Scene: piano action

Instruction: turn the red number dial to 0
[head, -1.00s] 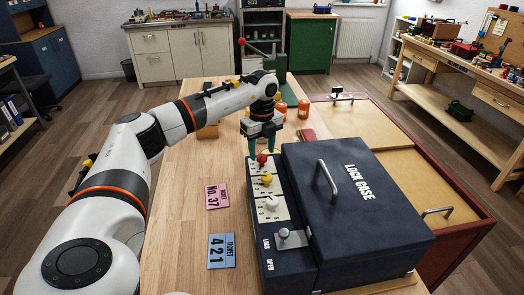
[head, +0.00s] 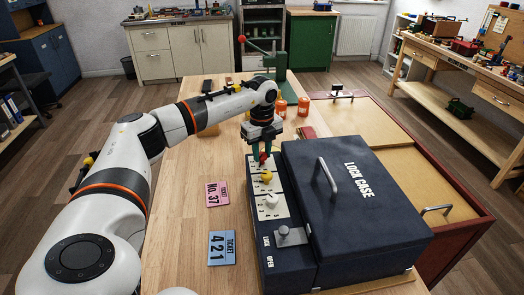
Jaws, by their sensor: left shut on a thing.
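The red number dial (head: 263,157) is the farthest dial on the white strip at the left side of the dark blue lock case (head: 370,200). My left gripper (head: 262,152) comes down from above with its green fingers around the red dial, shut on it. The fingers partly cover the dial, so its pointed number cannot be read. A yellow dial (head: 267,176) and a white dial (head: 271,201) sit nearer on the same strip. My right gripper is not in view.
A metal lever (head: 285,234) stands by the LOCK and OPEN marks. A pink ticket (head: 217,194) and a blue ticket 421 (head: 222,248) lie on the wooden bench to the left. Orange jars (head: 303,106) and a green press stand behind.

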